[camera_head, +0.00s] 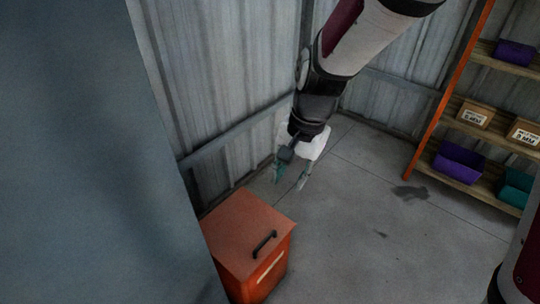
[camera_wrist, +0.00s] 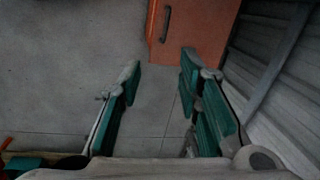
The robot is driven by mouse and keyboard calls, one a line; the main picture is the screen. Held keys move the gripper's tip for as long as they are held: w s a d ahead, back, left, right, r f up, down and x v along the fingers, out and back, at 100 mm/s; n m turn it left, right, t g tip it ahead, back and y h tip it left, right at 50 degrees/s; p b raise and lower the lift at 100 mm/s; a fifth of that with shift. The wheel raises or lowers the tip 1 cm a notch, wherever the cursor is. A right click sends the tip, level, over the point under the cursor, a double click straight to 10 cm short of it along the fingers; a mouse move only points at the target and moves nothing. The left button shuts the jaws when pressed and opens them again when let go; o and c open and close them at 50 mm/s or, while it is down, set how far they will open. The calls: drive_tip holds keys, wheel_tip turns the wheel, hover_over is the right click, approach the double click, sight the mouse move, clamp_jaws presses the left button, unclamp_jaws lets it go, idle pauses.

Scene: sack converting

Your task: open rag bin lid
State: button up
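The rag bin (camera_head: 268,279) is an orange box on the floor at the lower middle of the head view. Its flat lid (camera_head: 243,229) is closed and carries a black bar handle (camera_head: 264,244) near the right edge. In the wrist view the lid (camera_wrist: 202,27) is at the top, with the handle (camera_wrist: 165,24) on its left side. My gripper (camera_head: 290,184) is above and beyond the bin in the head view, apart from it. Its teal fingers (camera_wrist: 160,72) are spread wide with nothing between them. The inside of the bin is hidden.
A large grey-blue surface (camera_head: 90,150) fills the left of the head view, beside the bin. Corrugated walls (camera_head: 225,75) stand behind. A shelf (camera_head: 475,130) with purple, teal and cardboard bins is at the right. The floor (camera_head: 350,240) right of the bin is clear.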

drive_tip(key=m+h+b, duration=0.2)
drive_tip(key=b, duration=0.4)
approach(265, 240)
drive_tip(key=f+b, duration=0.4)
drive_tip(key=f, duration=0.1)
drive_tip(key=f+b, duration=0.1)
drive_tip(key=f, duration=0.2)
drive_tip(key=shift+w+d+f+b, duration=0.15)
drive_tip(key=shift+w+b, duration=0.1)
drive_tip(key=shift+b, duration=0.15)
drive_tip(key=shift+c, duration=0.6)
clamp_jaws()
